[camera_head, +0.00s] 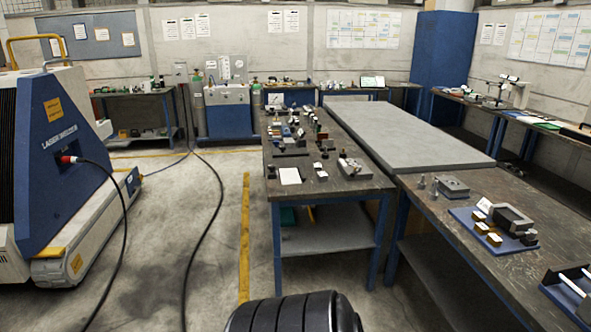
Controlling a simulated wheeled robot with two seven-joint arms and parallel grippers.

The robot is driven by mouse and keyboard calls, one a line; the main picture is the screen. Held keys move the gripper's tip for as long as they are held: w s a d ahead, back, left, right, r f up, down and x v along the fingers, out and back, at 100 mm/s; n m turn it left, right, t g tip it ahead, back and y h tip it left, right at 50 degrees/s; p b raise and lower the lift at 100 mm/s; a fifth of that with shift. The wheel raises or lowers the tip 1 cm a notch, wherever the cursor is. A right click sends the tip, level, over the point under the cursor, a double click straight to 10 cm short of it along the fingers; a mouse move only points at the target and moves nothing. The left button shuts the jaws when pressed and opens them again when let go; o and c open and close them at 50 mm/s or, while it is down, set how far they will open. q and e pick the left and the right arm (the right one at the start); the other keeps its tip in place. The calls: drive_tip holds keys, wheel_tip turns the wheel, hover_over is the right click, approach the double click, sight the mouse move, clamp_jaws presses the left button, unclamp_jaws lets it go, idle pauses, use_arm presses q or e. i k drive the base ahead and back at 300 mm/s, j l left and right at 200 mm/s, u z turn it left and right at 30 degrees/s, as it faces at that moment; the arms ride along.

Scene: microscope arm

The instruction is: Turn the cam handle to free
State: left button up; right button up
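No cam handle can be made out at this distance. A pale device with an upright post and a head reaching left (514,90) stands on the bench along the right wall. It looks like a microscope on an arm, but its details are too small to tell. Neither of my grippers is in view.
A long dark workbench (335,183) with several small blocks and fixtures stands ahead. A grey slab (400,138) lies beside it. A nearer right bench (490,262) carries a blue fixture plate (462,217). A blue and white machine (60,170) is at left; black cables cross the open floor (160,245).

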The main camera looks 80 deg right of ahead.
sight(357, 169)
drive_tip(key=l+z, duration=0.2)
drive_tip(key=z, duration=0.25)
drive_tip(key=l+z, duration=0.2)
drive_tip(key=z, duration=0.25)
drive_tip(key=l+z, duration=0.15)
drive_tip(key=z, duration=0.3)
drive_tip(key=l+z, duration=0.2)
drive_tip(key=z, duration=0.25)
drive_tip(key=i+l+z, duration=0.4)
drive_tip(key=i+l, duration=0.25)
drive_tip(key=l, duration=0.2)
drive_tip(key=i+l+z, duration=0.4)
drive_tip(key=i+l, duration=0.3)
drive_tip(key=i+j, duration=0.6)
drive_tip(key=j, duration=0.2)
drive_tip(key=l+z, duration=0.05)
